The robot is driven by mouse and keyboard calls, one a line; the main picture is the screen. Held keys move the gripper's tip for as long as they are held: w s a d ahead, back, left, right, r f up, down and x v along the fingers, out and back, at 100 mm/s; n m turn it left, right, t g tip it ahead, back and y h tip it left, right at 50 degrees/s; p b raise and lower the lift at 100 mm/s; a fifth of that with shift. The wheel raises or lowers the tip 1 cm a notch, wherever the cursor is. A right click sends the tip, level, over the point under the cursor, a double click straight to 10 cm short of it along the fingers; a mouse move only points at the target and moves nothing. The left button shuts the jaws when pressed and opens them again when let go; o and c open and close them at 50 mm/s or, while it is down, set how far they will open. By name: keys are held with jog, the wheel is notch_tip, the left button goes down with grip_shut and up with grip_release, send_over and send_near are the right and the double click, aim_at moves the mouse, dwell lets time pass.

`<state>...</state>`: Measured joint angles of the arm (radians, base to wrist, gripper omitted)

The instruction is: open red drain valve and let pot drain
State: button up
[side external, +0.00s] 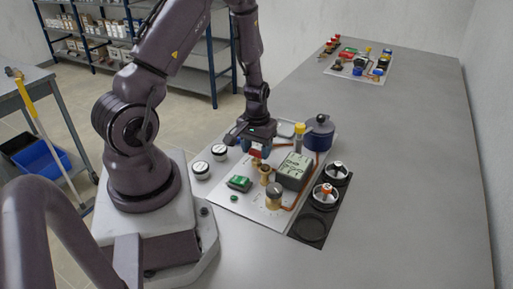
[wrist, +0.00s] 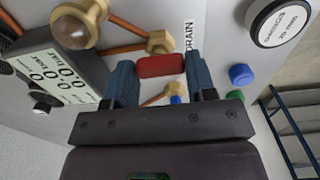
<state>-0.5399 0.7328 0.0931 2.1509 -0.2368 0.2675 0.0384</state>
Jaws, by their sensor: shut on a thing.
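The red drain valve handle (wrist: 160,65) is a short red bar between my gripper's two blue fingers in the wrist view. My gripper (wrist: 160,76) is shut on it, with one finger at each end. A brass fitting (wrist: 161,41) is next to the handle, beside a printed DRAIN label (wrist: 188,36). In the side view my gripper (side external: 257,153) points down over the white panel (side external: 235,203), and the handle is mostly hidden there. A round dark-blue pot (side external: 318,133) stands at the panel's far right corner. The liquid level in it cannot be seen.
A grey display box (side external: 294,171) and brass fittings with copper pipes stand close by. A black tray (side external: 309,228) with round recesses lies at the right.

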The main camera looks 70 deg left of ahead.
aim_at(257, 150)
jog(key=o, duration=0.9)
jog(key=shift+o, duration=0.2)
notch_tip(257, 150, up, 13)
jog(key=s+d+r+m+t, duration=0.2)
jog(key=s+d+r+m, duration=0.1)
jog(key=d+r, duration=0.6)
jog(key=s+d+r+m+t, duration=0.3)
jog(key=d+r+m, duration=0.3)
jog(key=d+r, duration=0.3)
jog(key=shift+s+d+t, duration=0.3)
jog(key=shift+s+d, duration=0.05)
jog(key=shift+d, duration=0.15)
dwell(3.9)
